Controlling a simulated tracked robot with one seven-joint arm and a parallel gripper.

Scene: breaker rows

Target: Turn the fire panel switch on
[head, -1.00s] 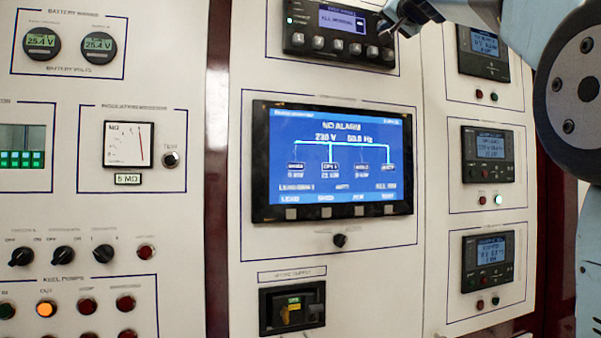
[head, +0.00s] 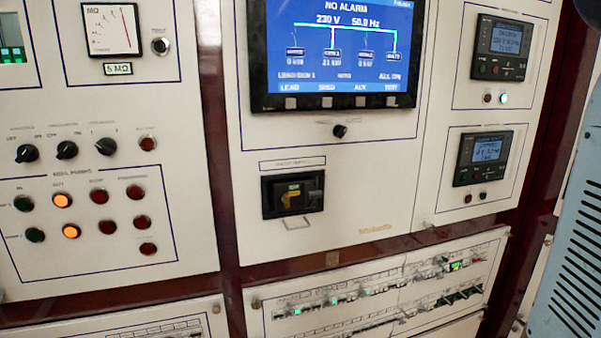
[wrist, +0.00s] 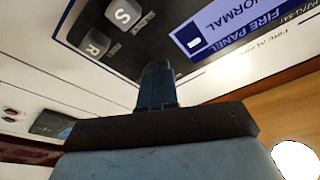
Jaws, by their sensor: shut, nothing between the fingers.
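In the wrist view, a blue screen (wrist: 232,28) on a dark panel reads "FIRE PANEL" and "NORMAL", seen turned over. Grey square buttons marked S (wrist: 123,13) and R (wrist: 95,43) sit left of it. My gripper (wrist: 157,70) is shut and empty, its fingers close to this dark panel; I cannot tell whether they touch. In the head view, breaker rows (head: 375,290) with small green lights run along the lower board. Their labels are too small to read, so I cannot tell which one is the fire panel switch. My gripper is out of the head view.
A large blue alarm screen (head: 335,50) is at the top middle of the head view. Rotary knobs (head: 66,150) and lit pump buttons (head: 62,200) are at left. Small controller displays (head: 485,150) are at right.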

